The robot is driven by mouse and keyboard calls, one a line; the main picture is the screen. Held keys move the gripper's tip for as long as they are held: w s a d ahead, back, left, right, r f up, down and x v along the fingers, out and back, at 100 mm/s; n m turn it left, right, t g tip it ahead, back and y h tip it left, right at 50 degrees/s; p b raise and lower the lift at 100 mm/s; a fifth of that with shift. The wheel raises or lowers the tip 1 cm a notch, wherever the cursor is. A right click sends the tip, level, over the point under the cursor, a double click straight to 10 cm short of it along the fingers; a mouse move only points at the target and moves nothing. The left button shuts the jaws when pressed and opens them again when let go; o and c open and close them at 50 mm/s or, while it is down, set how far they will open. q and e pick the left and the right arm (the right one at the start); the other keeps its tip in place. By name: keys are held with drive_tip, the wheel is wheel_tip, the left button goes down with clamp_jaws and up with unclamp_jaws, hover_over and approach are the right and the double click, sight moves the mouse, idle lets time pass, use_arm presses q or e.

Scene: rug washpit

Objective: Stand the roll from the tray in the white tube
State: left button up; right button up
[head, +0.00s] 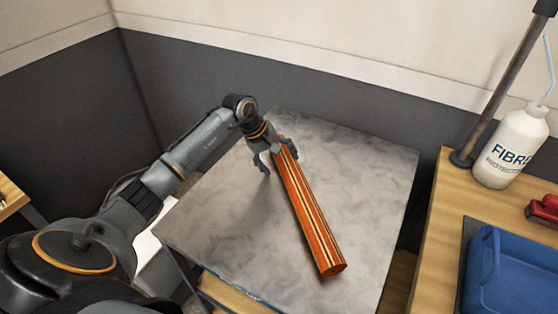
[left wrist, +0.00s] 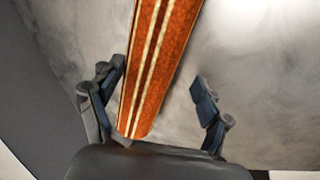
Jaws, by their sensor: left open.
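An orange roll (head: 308,210) with cream and dark stripes lies on its side on a mottled grey table top (head: 372,180). No raised tray rim shows around it. My left gripper (head: 277,162) is open at the roll's far end. In the left wrist view, the roll (left wrist: 158,60) passes between the open fingers (left wrist: 165,105). The left finger is close beside the roll, and a gap shows on the right side. I cannot tell whether a finger touches it. No white tube is recognisable in either view. My right gripper is out of view.
A wooden bench (head: 445,215) on the right holds a white bottle (head: 511,146), a blue bin (head: 512,272), a red object (head: 543,208) and a dark pole (head: 497,85). Dark-and-cream walls stand close behind the table. The table top is clear on both sides of the roll.

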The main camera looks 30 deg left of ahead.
use_arm(q)
drive_tip(key=shift+a+r, duration=0.1)
drive_tip(key=b+v, duration=0.1)
drive_tip(key=v, duration=1)
drive_tip(key=shift+s+r, duration=0.2)
drive_tip(key=shift+r, duration=0.15)
